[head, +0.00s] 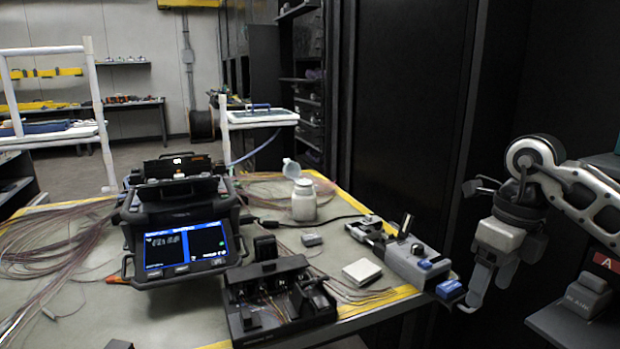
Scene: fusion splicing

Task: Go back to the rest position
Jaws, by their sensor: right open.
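My right gripper (490,288) is open and hangs fingers down beyond the table's right corner. Its fingers are close to the blue end of a grey tool (415,262) that lies along the table's right edge; I cannot tell whether they touch. No object shows between the fingers. My left gripper is not in view. The fusion splicer (183,225), black with a lit blue screen, stands on the table at left of centre. A black fixture tray (250,328) sits at the table's front edge.
The grey table (160,318) has yellow edge strips. A white bottle (303,201), a small white box (362,271) and loose fibres (60,245) lie on it. A tall black cabinet (410,110) stands behind my right arm. The floor beyond the table is open.

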